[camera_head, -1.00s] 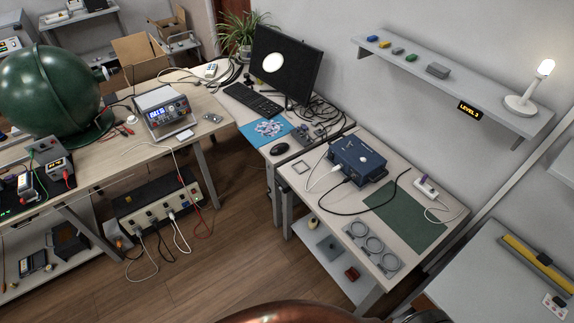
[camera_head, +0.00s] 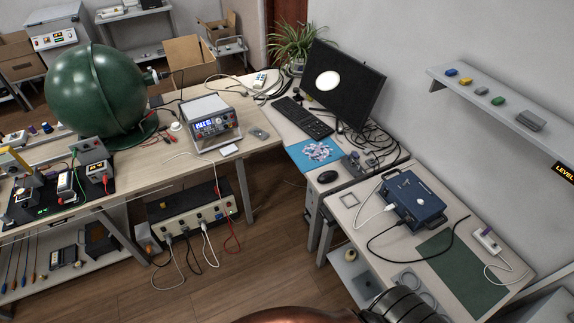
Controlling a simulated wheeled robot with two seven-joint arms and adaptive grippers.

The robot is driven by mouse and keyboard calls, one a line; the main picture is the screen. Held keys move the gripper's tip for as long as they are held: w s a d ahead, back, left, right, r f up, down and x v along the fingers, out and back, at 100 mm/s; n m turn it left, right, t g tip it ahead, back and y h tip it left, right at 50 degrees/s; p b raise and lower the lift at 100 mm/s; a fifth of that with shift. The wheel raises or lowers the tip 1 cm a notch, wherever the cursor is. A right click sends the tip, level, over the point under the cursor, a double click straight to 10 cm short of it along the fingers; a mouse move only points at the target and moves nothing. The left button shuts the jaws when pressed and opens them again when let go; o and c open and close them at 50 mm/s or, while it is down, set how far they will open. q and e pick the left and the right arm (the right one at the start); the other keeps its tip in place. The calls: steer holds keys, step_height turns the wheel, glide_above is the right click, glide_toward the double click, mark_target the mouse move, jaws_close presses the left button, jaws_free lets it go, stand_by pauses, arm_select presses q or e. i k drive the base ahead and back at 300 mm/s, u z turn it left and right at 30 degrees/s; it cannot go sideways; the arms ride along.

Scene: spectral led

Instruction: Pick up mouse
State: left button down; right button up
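A black computer mouse (camera_head: 327,176) lies on the corner desk (camera_head: 333,187), near its front edge. It is in front of the blue mat (camera_head: 299,155) and left of the small table with the blue box. Nothing covers it. A copper and black part of my own body shows at the bottom edge, well below the mouse. Neither of my grippers shows in this view.
The keyboard (camera_head: 303,117) and monitor (camera_head: 342,82) stand behind the mouse. A circuit board (camera_head: 360,165) and cables lie to its right. A blue box (camera_head: 413,198) sits on the small table. Wooden floor (camera_head: 277,250) is open in front of the desk.

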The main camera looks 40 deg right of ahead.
mark_target(329, 176)
steer(key=u, duration=0.1)
steer(key=i, duration=0.75)
steer(key=z, duration=0.8)
steer(key=i, duration=0.9)
steer(key=z, duration=0.95)
